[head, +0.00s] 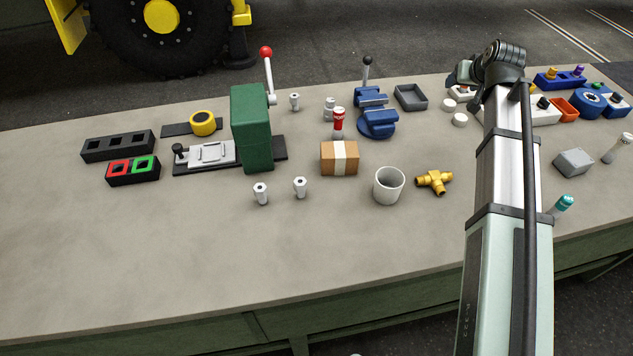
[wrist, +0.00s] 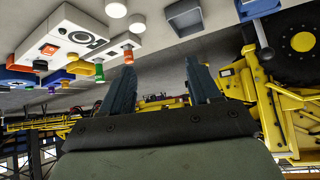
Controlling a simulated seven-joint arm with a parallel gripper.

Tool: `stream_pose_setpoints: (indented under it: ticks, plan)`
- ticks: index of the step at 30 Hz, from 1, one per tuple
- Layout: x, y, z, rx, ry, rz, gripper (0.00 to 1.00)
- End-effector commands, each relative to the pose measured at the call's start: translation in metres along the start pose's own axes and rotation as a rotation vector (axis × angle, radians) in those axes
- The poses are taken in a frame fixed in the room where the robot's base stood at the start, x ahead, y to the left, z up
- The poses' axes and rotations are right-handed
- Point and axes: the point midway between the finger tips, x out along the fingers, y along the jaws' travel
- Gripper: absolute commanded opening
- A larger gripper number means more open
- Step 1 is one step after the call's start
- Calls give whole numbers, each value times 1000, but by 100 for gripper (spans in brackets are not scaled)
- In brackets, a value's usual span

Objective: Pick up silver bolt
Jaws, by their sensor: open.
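Two silver bolts stand upright on the bench in the head view, one left of centre (head: 260,193) and one just right of it (head: 300,187). A third similar silver bolt (head: 294,101) stands farther back, beside the green lever press. My gripper (wrist: 160,66) shows in the wrist view with its two dark fingers apart and nothing between them. In the head view my arm reaches to the back right, far from the bolts, and the fingers are mostly hidden there. No silver bolt is clear in the wrist view.
The green press (head: 252,128), cardboard box (head: 339,158), white cup (head: 388,186), brass tee fitting (head: 434,181) and blue vise (head: 376,115) stand around mid-bench. A grey tray (head: 410,97) sits behind. The bench (head: 150,250) is clear at front left.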

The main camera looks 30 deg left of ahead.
Motion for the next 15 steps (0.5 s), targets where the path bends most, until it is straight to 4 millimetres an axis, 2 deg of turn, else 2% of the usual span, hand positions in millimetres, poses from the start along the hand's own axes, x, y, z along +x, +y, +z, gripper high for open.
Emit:
stream_pose_setpoints:
  ticks: [1, 3, 8, 15]
  plan:
    - [0, -30, 7, -32, -36, -25, 62]
    - [0, -64, 18, -73, -88, -52, 62]
    - [-7, -139, 45, -170, -204, -108, 62]
    - [-31, -239, 93, -323, -376, -173, 62]
